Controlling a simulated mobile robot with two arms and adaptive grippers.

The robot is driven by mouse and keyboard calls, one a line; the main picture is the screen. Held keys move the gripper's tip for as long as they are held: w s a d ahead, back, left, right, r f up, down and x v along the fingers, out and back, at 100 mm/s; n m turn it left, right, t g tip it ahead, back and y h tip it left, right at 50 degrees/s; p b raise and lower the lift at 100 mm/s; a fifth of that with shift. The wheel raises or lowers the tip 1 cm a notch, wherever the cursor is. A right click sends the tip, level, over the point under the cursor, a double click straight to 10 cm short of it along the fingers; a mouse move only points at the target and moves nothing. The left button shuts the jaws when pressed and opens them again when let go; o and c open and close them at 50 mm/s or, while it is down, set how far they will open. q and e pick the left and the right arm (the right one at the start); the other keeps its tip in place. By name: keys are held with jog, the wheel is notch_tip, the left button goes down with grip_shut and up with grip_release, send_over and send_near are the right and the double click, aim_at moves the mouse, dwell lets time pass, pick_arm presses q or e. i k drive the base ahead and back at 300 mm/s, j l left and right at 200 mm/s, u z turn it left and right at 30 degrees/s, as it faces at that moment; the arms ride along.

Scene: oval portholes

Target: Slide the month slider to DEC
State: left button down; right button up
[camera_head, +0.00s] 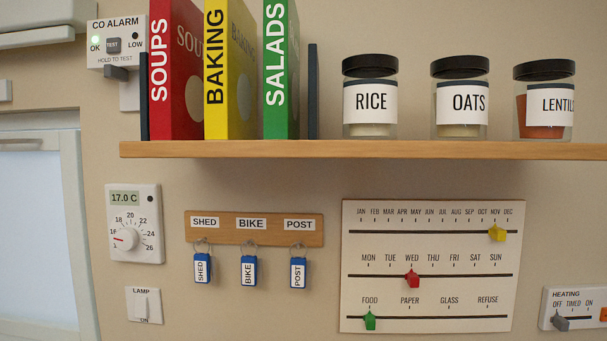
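The white calendar board (430,297) hangs on the wall at the lower right. Its top row lists the months from JAN to DEC above a dark horizontal track (420,232). The yellow month slider (497,234) sits near the right end of this track, under NOV and a little left of DEC. Neither of my grippers shows in the head view, and nothing touches the slider.
On the same board, a red slider (412,279) is under WED and a green slider (370,321) under FOOD. A wooden shelf (360,150) with jars and books juts out above. Key hooks (254,229) hang left; a heating control (575,309) is lower right.

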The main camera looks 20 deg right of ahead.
aim_at(498, 234)
jog(key=z, duration=1.5)
